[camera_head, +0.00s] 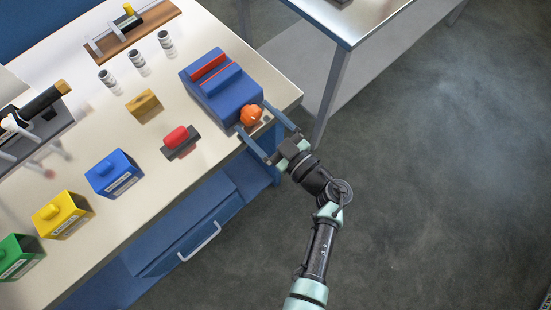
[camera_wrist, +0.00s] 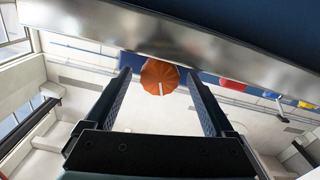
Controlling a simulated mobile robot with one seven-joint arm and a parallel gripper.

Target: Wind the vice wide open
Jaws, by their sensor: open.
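A blue vice (camera_head: 222,88) with red-lined jaws sits at the right corner of the workbench. A narrow gap shows between its jaws. Its orange knob (camera_head: 251,115) is on the end facing my arm, near the bench edge. My gripper (camera_head: 253,128) is open, with one finger on each side of the knob. In the wrist view the orange knob (camera_wrist: 159,77) lies between the fingertips (camera_wrist: 160,80), with space on both sides. I cannot tell from these frames whether either finger touches it.
The workbench (camera_head: 225,150) holds a red-handled block (camera_head: 180,141), a yellow block (camera_head: 144,105), several small cylinders (camera_head: 137,64) and coloured bins (camera_head: 114,174). A drawer handle (camera_head: 199,241) projects below the bench edge. A metal table (camera_head: 350,18) stands at the top right. The floor at right is clear.

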